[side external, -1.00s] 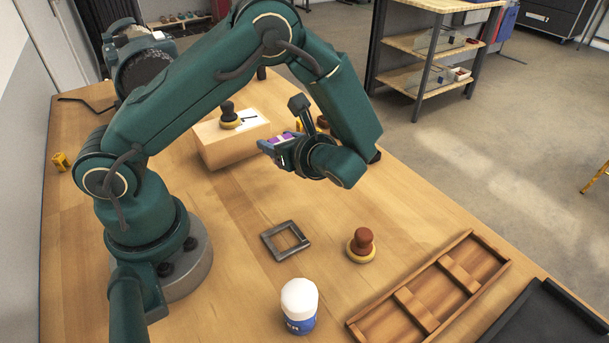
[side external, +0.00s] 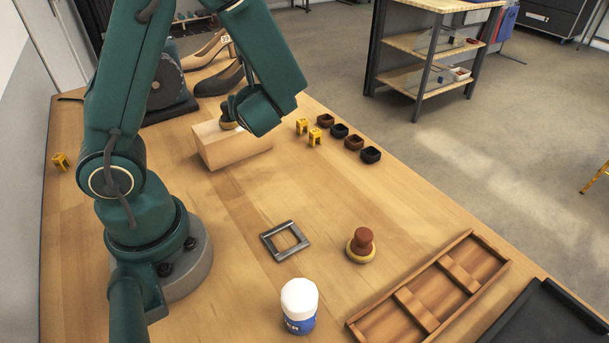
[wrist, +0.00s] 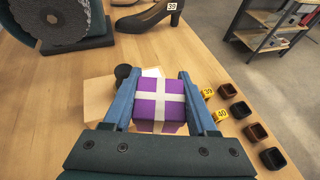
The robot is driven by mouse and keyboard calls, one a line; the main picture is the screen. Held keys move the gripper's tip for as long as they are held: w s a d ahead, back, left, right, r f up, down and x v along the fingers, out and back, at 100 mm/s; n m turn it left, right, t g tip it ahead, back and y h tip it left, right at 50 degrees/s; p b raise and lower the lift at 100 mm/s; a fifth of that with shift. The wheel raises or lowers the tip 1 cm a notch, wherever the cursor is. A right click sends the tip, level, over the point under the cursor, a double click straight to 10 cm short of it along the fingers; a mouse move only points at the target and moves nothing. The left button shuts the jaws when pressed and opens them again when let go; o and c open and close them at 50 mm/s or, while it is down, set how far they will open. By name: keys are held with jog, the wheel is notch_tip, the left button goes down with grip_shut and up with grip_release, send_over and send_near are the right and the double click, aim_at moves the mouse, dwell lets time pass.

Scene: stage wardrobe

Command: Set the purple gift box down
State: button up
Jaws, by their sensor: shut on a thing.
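The purple gift box (wrist: 160,100) has a white ribbon cross and shows in the wrist view, between the two blue fingers of my gripper (wrist: 159,74). My gripper is shut on it. A pale wooden block (wrist: 98,98) lies beyond and partly behind the box in that view; I cannot tell whether the box touches it. In the side view, my wrist link hides the fingers and the gift box, just behind the right end of the pale block (side external: 232,150).
A dark-knobbed brush (side external: 228,122) sits on the block. Yellow number tags (side external: 315,137) and several small cups (side external: 354,142) stand right of it. A dark high-heeled shoe (side external: 220,82) is behind. A metal frame (side external: 270,246), brown-knobbed brush (side external: 362,245) and white bottle (side external: 299,312) are nearer the front.

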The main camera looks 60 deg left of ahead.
jog(key=w+d+m+t+h, duration=0.3)
jog(key=w+d+m+t, duration=0.1)
jog(key=w+m+t, duration=0.15)
jog(key=m+t+h, duration=0.2)
jog(key=m+h, duration=0.2)
jog(key=h, duration=0.1)
send_over(370, 184)
notch_tip(370, 184, down, 7)
jog(key=shift+t, duration=0.25)
jog(key=shift+f, duration=2)
jog(key=shift+f, duration=0.15)
jog(key=o, duration=1.3)
jog(key=shift+o, duration=0.2)
